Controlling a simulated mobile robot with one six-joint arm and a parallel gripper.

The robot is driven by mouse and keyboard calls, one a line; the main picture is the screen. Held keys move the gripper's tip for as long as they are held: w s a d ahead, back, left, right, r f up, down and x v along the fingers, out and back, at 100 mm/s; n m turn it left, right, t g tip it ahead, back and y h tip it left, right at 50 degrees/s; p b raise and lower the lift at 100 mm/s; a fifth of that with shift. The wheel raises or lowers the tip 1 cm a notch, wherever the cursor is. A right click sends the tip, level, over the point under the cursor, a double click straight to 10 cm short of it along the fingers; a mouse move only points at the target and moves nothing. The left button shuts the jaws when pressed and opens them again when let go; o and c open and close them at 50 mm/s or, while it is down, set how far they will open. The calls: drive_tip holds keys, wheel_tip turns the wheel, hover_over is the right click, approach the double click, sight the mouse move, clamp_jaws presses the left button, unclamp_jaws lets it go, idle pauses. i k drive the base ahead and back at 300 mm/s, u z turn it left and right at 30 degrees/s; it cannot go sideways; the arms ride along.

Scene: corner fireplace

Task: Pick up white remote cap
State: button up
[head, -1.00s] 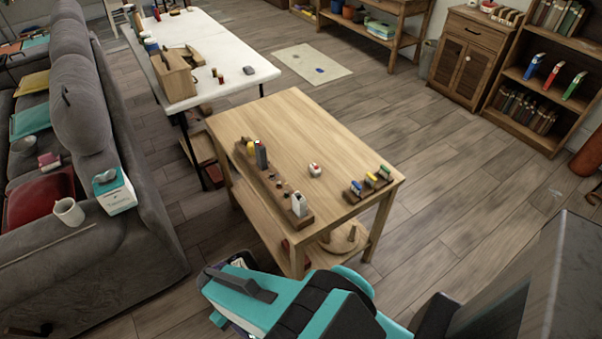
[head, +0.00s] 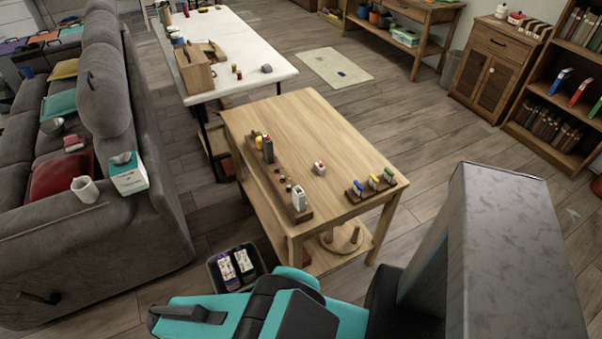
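On the wooden table (head: 335,135) a small white piece with a red mark (head: 319,168) lies alone near the middle. A white upright piece (head: 299,199) stands at the near end of a long wooden holder (head: 279,182). I cannot tell which of these, if either, is the white remote cap. My teal and black arm crosses the bottom of the view, and its end, my gripper (head: 178,314), points left, below and apart from the table. The fingertips are not clear, so its opening cannot be read.
A dark bin (head: 213,270) with several patterned items stands on the floor left of the table's near leg. A small rack (head: 355,194) with coloured pieces sits at the table's right corner. A grey sofa (head: 150,225) is at left. Floor right of the table is clear.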

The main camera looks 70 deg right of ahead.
sight(322, 171)
drive_tip(key=u, duration=0.75)
drive_tip(key=k, duration=0.75)
drive_tip(key=u, duration=0.3)
drive_tip(key=k, duration=1.6)
drive_tip(key=z, duration=0.1)
drive_tip(key=i, duration=0.45)
drive_tip(key=z, duration=0.05)
